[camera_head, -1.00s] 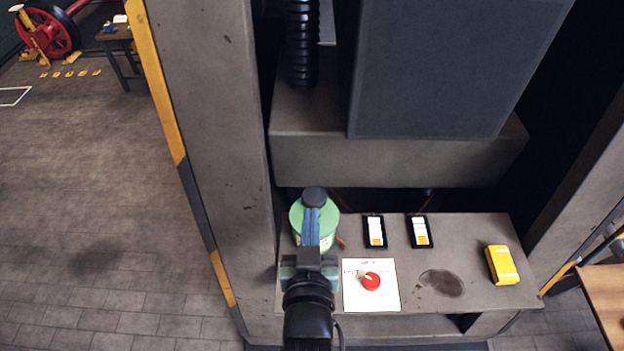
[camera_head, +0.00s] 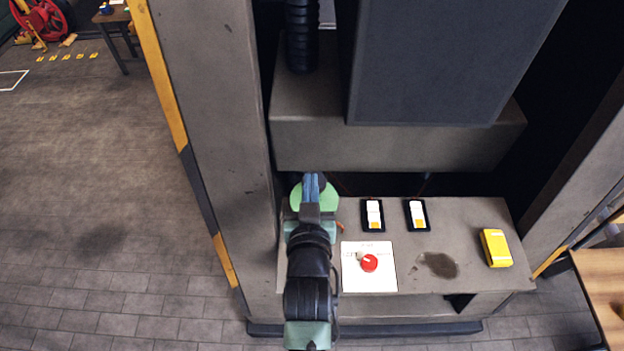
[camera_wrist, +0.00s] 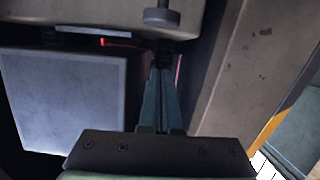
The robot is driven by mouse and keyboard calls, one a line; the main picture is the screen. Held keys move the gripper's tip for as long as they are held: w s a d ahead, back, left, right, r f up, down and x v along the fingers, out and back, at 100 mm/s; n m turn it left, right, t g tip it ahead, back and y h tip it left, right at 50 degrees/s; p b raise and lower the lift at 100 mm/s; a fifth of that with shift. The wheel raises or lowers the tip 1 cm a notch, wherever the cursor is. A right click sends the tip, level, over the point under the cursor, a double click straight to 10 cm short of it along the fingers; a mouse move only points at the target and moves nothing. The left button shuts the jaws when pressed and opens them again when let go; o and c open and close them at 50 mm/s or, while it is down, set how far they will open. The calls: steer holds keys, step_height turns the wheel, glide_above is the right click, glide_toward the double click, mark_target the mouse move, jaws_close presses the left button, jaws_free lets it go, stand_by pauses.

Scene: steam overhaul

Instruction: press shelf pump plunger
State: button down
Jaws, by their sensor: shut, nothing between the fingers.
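In the wrist view, my shut fingers (camera_wrist: 163,75) point up the picture. A dark round knob on a short stem, apparently the plunger (camera_wrist: 161,18), shows at the top edge, apart from the fingertips in the picture. Contact cannot be judged in the head view.
A white plate with a red knob (camera_head: 369,263) lies right of my arm. Two dark-framed cards (camera_head: 373,215) and a yellow box (camera_head: 496,248) are farther along the shelf. A grey block (camera_head: 400,148) overhangs the back. The pillar (camera_head: 215,110) stands close on the left.

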steer(key=x, duration=0.4)
steer(key=shift+w, duration=0.1)
step_height(320, 180, down, 3)
steer(key=shift+r+p, duration=0.2)
steer(key=shift+p, duration=0.15)
steer(key=shift+f, duration=0.7)
